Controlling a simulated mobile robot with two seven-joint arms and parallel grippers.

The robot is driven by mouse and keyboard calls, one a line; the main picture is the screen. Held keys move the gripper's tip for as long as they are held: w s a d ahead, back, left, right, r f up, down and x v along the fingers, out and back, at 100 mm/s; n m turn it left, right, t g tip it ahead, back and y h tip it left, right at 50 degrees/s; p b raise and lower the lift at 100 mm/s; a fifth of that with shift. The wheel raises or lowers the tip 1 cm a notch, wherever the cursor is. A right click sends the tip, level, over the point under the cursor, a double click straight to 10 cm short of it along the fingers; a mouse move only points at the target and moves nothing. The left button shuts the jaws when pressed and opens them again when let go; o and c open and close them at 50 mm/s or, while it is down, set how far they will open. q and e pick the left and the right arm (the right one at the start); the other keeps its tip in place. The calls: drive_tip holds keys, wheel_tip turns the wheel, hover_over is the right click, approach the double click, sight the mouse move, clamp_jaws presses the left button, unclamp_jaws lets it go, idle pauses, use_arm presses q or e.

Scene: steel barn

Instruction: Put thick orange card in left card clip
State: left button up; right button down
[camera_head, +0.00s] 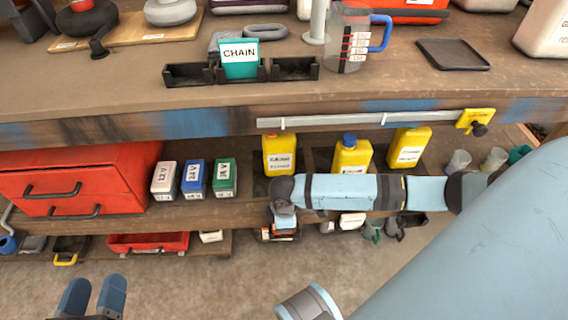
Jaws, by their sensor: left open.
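A row of three black card clips stands on the bench top. The left card clip (188,75) is empty. The middle clip (262,72) holds a teal card marked CHAIN (239,60), upright. The right clip (294,68) is empty. I cannot make out a thick orange card anywhere in this view. My left gripper (92,297) is at the bottom left, low in front of the bench, with its two blue fingers apart and nothing seen between them. My right arm crosses in front of the lower shelf; I cannot make out its fingers at the end.
A measuring jug (347,42) with a blue handle and a black tray (453,54) stand right of the clips. A grey bar (360,119) runs along the bench's front edge. Red drawers (75,180), small labelled boxes and yellow bottles (279,155) fill the shelf below.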

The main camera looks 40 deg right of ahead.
idle(0.3)
drive_tip(key=c, duration=1.4)
unclamp_jaws()
drive_tip(key=shift+f, duration=0.1)
